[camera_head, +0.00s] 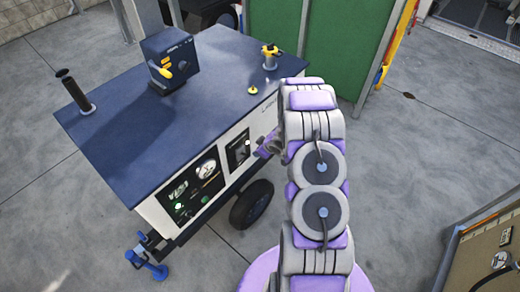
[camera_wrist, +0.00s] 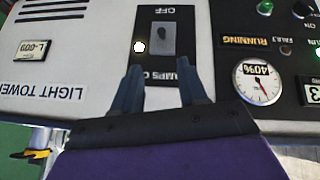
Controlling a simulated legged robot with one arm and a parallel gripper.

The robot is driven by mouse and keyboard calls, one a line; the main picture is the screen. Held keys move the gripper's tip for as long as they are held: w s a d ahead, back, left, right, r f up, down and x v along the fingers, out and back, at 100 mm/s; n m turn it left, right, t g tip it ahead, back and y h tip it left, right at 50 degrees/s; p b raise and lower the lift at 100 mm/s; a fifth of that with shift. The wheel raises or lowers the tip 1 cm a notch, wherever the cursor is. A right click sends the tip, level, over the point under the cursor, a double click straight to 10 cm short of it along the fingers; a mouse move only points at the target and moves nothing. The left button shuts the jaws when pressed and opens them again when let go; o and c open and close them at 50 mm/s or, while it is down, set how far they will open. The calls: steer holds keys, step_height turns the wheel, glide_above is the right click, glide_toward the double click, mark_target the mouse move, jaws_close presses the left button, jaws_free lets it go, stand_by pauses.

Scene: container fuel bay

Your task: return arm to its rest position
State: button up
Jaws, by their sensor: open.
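My arm reaches up the right-middle of the head view and bends toward the front panel of a generator cart (camera_head: 140,110). My gripper (camera_head: 266,146) is close to the panel there, partly hidden by my arm. In the wrist view my gripper (camera_wrist: 160,78) is open, with its two fingers apart and nothing between them. The fingertips point at a black plate with a grey switch (camera_wrist: 162,38), labelled upside down with "OFF" and "LAMPS". A small white light (camera_wrist: 139,47) glows beside the switch. I cannot tell whether the fingertips touch the plate.
A round gauge marked 40% (camera_wrist: 257,82) sits right of the fingers. The cart has a blue top with a box and yellow handle (camera_head: 170,60), and a black wheel (camera_head: 252,204). A green panel (camera_head: 325,45) stands behind; a brown board (camera_head: 485,255) is lower right. Grey floor (camera_head: 430,150) is open at right.

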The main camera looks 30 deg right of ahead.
steer(key=shift+r, duration=0.1)
step_height(320, 180, up, 12)
steer(key=s+d+m+g+h+b, duration=0.1)
steer(key=s+m+g+h+b, duration=0.1)
steer(key=h, duration=0.2)
steer(key=s+a+r+m+g, duration=0.2)
steer(key=s+a+r, duration=0.2)
steer(key=s+r, duration=0.55)
steer(key=s+a+r+g+y+b, duration=0.1)
steer(key=s+a+r, duration=0.2)
steer(key=s+a, duration=0.3)
steer(key=s+a+r+m+g+b, duration=0.1)
steer(key=s+a, duration=0.5)
steer(key=s, duration=0.7)
steer(key=s+a+r+g+y+b, duration=0.1)
steer(key=s+a+r, duration=0.3)
steer(key=s, duration=0.6)
steer(key=shift+s+a+r+m+g+y, duration=0.35)
steer(key=shift+a+g, duration=0.45)
steer(key=shift+a, duration=0.25)
